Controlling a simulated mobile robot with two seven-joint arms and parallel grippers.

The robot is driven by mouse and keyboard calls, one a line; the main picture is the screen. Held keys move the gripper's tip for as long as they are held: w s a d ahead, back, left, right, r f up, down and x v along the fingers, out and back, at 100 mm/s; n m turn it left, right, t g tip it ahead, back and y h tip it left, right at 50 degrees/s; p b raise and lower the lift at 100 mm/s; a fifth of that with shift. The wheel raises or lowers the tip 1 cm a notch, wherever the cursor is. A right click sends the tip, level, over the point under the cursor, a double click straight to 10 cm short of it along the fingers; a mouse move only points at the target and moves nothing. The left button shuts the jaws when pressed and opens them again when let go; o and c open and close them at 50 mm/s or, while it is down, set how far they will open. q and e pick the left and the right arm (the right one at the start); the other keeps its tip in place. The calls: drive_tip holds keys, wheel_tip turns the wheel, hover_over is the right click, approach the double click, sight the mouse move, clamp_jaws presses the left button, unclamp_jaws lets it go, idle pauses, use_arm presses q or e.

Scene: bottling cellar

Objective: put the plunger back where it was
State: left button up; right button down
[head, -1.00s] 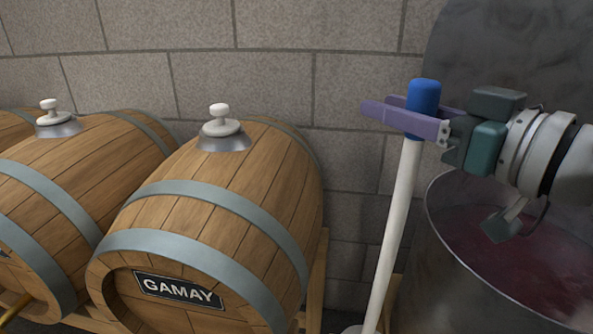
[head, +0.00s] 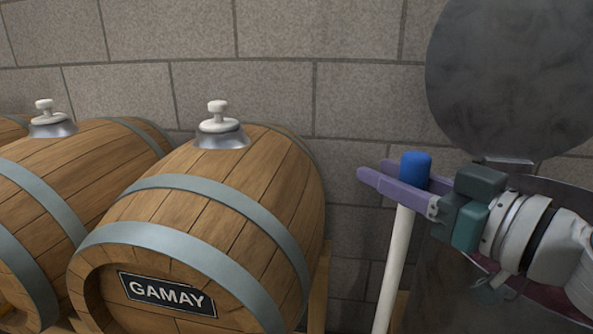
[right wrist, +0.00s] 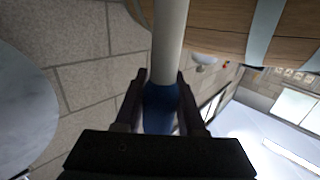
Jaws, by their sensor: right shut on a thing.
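The plunger has a blue grip (head: 416,166) at the top of a white shaft (head: 395,262). My right gripper (head: 392,184) is shut on the blue grip, with its purple fingers on either side of it. The shaft hangs down nearly upright, leaning slightly, and its lower end is out of the head view. In the right wrist view the blue grip (right wrist: 160,105) sits between the dark fingers, and the white shaft (right wrist: 169,40) runs away from them. My left gripper is not in view.
A steel vat (head: 440,282) stands at the lower right, partly behind my right arm, with a round grey lid (head: 515,75) raised behind it. A GAMAY barrel (head: 230,215) with a white bung (head: 217,118) stands left of the plunger. Another barrel (head: 75,165) is further left.

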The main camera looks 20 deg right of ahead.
drive_tip(key=c, duration=1)
unclamp_jaws()
drive_tip(key=shift+f, duration=0.15)
drive_tip(key=o, duration=0.5)
